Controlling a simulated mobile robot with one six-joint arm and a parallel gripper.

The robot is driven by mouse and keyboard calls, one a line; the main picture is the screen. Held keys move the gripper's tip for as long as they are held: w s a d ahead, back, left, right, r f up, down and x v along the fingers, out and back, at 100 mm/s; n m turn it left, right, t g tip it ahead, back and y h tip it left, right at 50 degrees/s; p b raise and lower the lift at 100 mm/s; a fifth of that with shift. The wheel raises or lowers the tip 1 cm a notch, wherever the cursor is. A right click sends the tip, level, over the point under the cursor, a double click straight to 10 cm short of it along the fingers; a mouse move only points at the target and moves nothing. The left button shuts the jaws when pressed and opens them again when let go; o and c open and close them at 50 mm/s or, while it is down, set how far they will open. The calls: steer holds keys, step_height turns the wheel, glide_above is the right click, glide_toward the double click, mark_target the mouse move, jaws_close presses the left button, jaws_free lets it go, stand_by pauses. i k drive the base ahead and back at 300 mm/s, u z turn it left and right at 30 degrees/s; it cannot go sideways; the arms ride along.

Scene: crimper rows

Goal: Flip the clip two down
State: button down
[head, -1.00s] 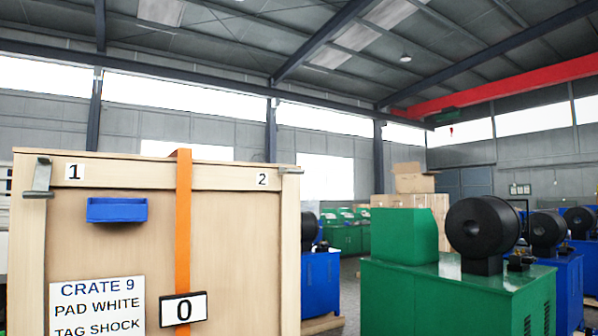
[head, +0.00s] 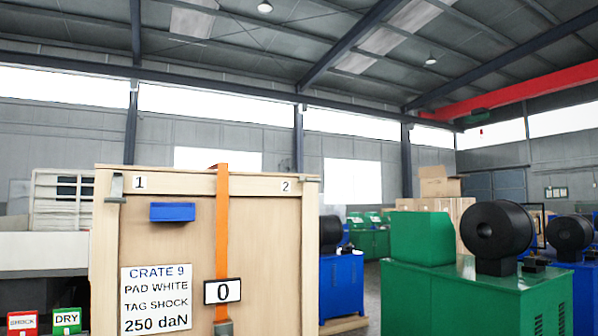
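A wooden crate (head: 268,262) stands at centre left, with number labels 1 (head: 140,182) and 2 (head: 286,186) along its top board. A grey metal clip (head: 117,188) sits at the top left corner beside label 1. Another small grey clip (head: 308,178) shows at the top right corner beside label 2, mostly seen edge-on. An orange strap (head: 222,240) runs down the front, with a grey buckle (head: 223,328) at the bottom edge of the picture. I cannot tell whether either clip is open or flipped. My gripper is not in view.
A blue holder (head: 172,212) and a sign (head: 156,300) reading CRATE 9, PAD WHITE, TAG SHOCK, 250 daN are on the crate. A 0 display (head: 222,291) sits on the strap. Red SHOCK (head: 22,321) and green DRY (head: 67,320) boxes stand left. A green machine (head: 470,295) stands right.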

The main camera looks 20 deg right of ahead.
mark_target(307, 181)
steer(key=u, duration=0.25)
steer(key=k, duration=0.85)
steer(key=u, duration=0.85)
steer(key=i, duration=0.9)
steer(key=z, duration=0.5)
steer(key=i, duration=0.8)
steer(key=z, duration=0.1)
